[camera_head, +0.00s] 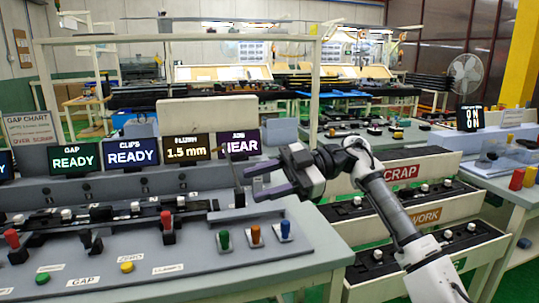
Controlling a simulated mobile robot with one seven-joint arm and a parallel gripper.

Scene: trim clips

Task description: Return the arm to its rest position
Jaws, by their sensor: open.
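My gripper (272,178) is open, its two grey fingers pointing left with nothing visible between them. It is above the right part of the grey workbench (165,270), in front of the display showing "NEAR". My arm (385,205) reaches up from the lower right and bends left to the gripper. The gripper appears clear of the bench top and of the coloured pegs below it.
Displays (132,152) line the bench back. Bins marked "SCRAP" (401,171) and "WORK" stand behind my arm. Another table (510,190) is at right.

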